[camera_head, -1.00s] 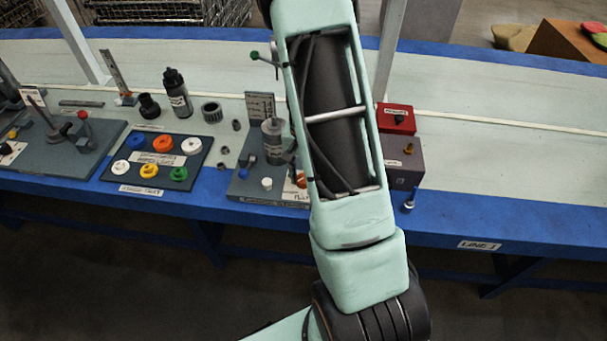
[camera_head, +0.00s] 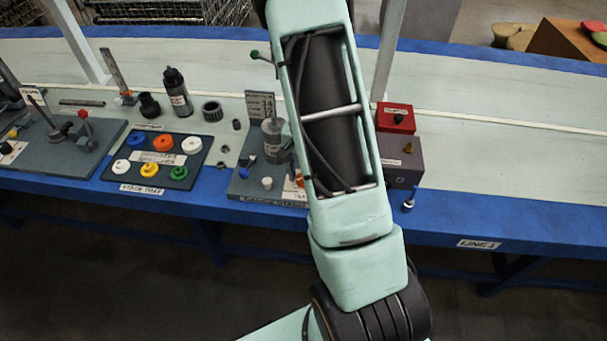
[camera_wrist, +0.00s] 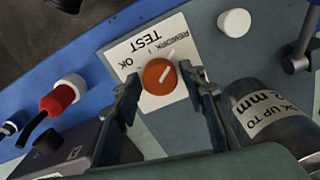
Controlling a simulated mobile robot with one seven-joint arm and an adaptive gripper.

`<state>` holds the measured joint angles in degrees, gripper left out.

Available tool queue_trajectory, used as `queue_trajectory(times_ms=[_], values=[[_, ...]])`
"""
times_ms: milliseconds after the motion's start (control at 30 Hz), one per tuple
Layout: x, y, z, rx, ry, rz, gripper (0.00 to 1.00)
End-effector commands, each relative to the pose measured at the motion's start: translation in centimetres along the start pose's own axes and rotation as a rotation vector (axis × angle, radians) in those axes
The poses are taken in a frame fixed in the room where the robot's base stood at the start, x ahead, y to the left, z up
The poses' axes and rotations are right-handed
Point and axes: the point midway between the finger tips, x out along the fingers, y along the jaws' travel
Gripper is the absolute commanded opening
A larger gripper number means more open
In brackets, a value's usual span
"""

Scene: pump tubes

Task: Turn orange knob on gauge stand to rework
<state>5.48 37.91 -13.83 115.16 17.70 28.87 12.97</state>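The orange knob (camera_wrist: 157,80) sits on a white label plate (camera_wrist: 124,50) reading TEST, OK and REWORK, upside down in the wrist view. Its white pointer line slants to the upper right there. My gripper (camera_wrist: 167,88) is open, one finger on each side of the knob. A gap shows between the right finger and the knob; the left finger is closer, and I cannot tell whether it touches. In the head view the gauge stand (camera_head: 240,188) is at the table's front edge. The knob (camera_head: 299,178) is mostly hidden there by my arm, and my gripper is hidden.
A grey cylinder (camera_wrist: 270,115) with a label stands close to the right finger. A white knob (camera_wrist: 234,22) is beyond it. A red-capped part (camera_wrist: 60,98) and a grey box (camera_head: 402,165) lie to the other side. The stage tray (camera_head: 112,172) is left of the stand.

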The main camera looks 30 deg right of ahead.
Motion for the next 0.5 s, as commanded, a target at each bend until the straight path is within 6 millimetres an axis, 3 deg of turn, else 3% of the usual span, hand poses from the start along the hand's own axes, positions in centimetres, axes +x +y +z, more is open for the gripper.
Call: queue_trajectory(times_ms=[333,500], values=[[-0.1,0.0,0.0,-0.002,0.000,0.000,0.47],[-1.6,-0.1,-0.1,-0.004,0.003,-0.003,0.47]])
